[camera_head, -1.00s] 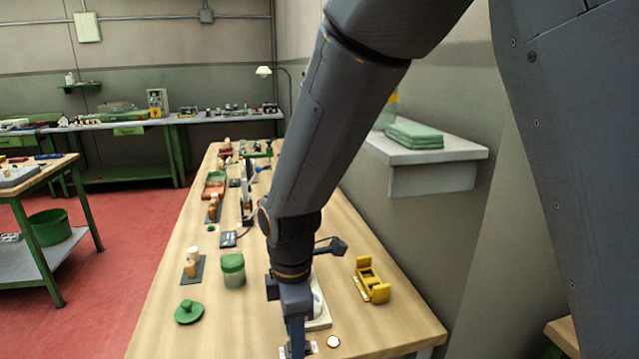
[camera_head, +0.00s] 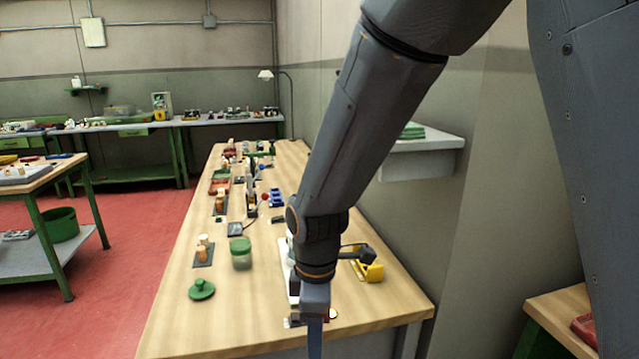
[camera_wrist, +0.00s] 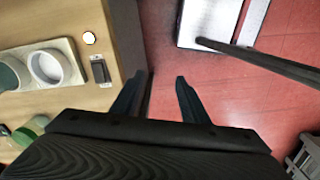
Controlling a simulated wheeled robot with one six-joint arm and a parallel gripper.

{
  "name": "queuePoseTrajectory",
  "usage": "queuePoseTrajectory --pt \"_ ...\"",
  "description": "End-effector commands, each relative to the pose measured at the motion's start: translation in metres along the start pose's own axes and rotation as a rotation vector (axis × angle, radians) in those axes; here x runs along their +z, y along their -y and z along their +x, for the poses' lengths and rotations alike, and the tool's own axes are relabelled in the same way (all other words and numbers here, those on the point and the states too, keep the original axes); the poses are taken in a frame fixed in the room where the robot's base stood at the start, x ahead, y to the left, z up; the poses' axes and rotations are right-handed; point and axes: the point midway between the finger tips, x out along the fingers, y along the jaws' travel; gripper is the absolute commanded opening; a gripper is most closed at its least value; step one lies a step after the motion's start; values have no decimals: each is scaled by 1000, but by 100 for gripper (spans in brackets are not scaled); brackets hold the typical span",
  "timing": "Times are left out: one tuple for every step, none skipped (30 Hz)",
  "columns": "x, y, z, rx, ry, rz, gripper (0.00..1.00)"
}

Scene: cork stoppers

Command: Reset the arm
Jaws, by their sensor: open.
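My arm reaches down from the upper right in the head view and hangs over the near end of the wooden workbench (camera_head: 260,338). In the wrist view my gripper (camera_wrist: 165,80) is open, with its two dark fingers apart and nothing between them. Its fingertips lie over the bench's edge and the red floor (camera_wrist: 185,60).
A lidded green jar (camera_head: 241,253), a loose green lid (camera_head: 201,289) and a yellow holder (camera_head: 370,265) stand on the bench. A white block with round cups (camera_wrist: 75,60) lies near the bench edge in the wrist view. The wall and shelf (camera_head: 420,165) are at the right.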

Motion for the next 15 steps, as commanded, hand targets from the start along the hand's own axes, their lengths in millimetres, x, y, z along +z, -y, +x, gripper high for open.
queuePoseTrajectory --pt "10 -1 -1 4 -1 55 41" --pt "15 -2 -1 6 -2 90 41" --pt "22 -3 -2 10 -4 144 41" --pt "29 -4 -2 12 -5 186 41" --pt "35 -4 -3 14 -6 230 41" --pt "44 -5 -4 19 -9 294 41" --pt "51 -5 -5 23 -11 342 41" --pt "59 -5 -5 26 -12 397 41" --pt "69 -5 -6 31 -16 472 41" --pt "78 -5 -7 35 -18 536 41" --pt "88 -4 -7 38 -20 604 41" --pt "102 -3 -8 46 -25 705 41" --pt "113 -1 -9 51 -29 788 41" --pt "125 1 -10 57 -34 875 41" --pt "140 4 -10 63 -39 990 41"
